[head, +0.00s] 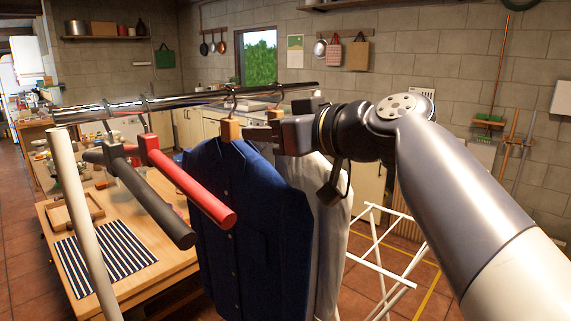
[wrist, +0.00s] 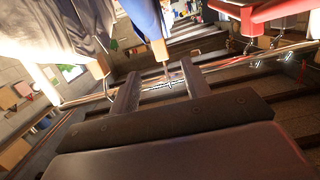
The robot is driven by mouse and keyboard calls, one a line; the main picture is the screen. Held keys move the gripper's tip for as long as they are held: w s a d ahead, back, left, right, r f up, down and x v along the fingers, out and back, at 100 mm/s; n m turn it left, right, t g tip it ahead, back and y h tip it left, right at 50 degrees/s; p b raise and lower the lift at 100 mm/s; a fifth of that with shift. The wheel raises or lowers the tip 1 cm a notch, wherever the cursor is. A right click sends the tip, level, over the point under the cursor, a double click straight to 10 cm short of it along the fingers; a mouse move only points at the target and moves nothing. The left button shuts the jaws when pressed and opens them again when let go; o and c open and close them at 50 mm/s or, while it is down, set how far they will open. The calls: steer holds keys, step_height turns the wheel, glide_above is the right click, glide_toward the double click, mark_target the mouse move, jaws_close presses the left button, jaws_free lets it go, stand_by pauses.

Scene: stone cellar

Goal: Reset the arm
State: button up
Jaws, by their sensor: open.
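My gripper (head: 262,125) is at the end of my arm, which reaches in from the right to the hanging rail (head: 190,98). In the wrist view my gripper (wrist: 160,85) has its two fingers apart, with nothing clamped between them. A dark blue shirt (head: 235,205) hangs from the rail on a wooden hanger (head: 229,130), just left of the fingertips. That hanger's hook shows just beyond the finger gap in the wrist view; I cannot tell whether it touches a finger. A pale garment (head: 328,230) hangs close behind, partly hidden by the shirt and my wrist.
A red hanger (head: 190,182) and a black hanger (head: 150,197) hang empty left of the shirt. A pale post (head: 85,225) stands before a wooden table (head: 165,275) with a striped cloth (head: 105,252). A white drying rack (head: 385,265) stands below my arm.

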mark_target(235, 128)
steer(key=p+x, duration=0.3)
steer(key=x, duration=0.7)
steer(key=shift+w+a+r, duration=0.1)
steer(key=shift+w+a, duration=0.05)
steer(key=shift+a, duration=0.1)
steer(key=shift+r+p, duration=0.25)
steer(key=shift+p, duration=0.15)
steer(key=shift+d+r, duration=0.15)
steer(key=shift+d, duration=0.05)
steer(key=shift+f, duration=0.3)
